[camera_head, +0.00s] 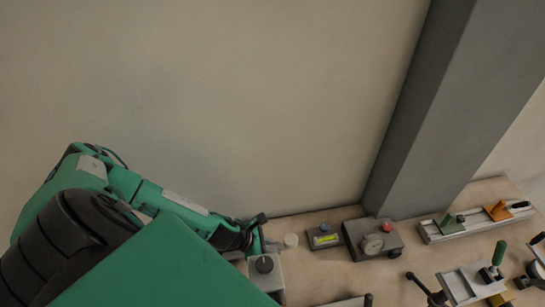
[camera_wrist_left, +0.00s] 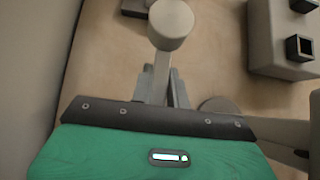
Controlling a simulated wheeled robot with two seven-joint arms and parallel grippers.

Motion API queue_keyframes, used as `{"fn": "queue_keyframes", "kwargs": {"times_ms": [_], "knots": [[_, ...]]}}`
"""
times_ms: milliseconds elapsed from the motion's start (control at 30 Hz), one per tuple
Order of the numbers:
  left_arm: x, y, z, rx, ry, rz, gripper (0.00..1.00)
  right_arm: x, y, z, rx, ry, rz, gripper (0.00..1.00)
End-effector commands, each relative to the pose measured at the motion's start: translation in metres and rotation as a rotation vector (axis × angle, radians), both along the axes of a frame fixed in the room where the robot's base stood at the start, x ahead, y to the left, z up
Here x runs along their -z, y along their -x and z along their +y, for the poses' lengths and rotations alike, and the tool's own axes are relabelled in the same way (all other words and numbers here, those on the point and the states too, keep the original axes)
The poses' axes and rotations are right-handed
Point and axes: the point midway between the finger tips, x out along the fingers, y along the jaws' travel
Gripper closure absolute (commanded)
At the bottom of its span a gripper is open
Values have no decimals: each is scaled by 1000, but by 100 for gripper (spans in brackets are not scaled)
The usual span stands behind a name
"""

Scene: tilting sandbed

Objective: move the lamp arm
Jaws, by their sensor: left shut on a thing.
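The lamp arm (camera_wrist_left: 161,72) is a thin pale grey bar with a round, cream-grey head (camera_wrist_left: 171,24) on its end, seen from close up in the left wrist view. My left gripper (camera_wrist_left: 162,92) is shut on the bar, with a finger on each side of it. In the head view my left gripper (camera_head: 257,236) is at the back left of the table, and a small pale round piece (camera_head: 290,240), apparently the lamp head, shows just right of it. The lamp's base is not clearly visible. My right gripper is not in view.
A box with a blue button (camera_head: 324,237) and a gauge box (camera_head: 373,240) stand to the right. A wall and a grey pillar (camera_head: 420,110) rise behind. Rails and clamps (camera_head: 475,222) fill the right.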

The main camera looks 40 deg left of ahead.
Motion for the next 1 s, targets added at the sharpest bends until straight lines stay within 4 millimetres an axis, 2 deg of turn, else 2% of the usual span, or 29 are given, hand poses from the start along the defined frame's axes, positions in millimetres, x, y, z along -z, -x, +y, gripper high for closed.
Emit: {"fn": "queue_keyframes", "kwargs": {"times_ms": [267, 300, 400, 767, 1000], "knots": [[0, 0, 0, 0, 1, -1, 100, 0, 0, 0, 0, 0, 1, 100], [0, 0, 0, 0, 1, -1, 80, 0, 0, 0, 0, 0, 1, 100], [0, 0, 0, 0, 1, -1, 62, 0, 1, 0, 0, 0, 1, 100], [-1, 1, 2, -1, -1, 0, 62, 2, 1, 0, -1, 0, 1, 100], [-19, 16, 15, 1, -2, -1, 62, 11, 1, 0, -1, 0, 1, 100]]}}
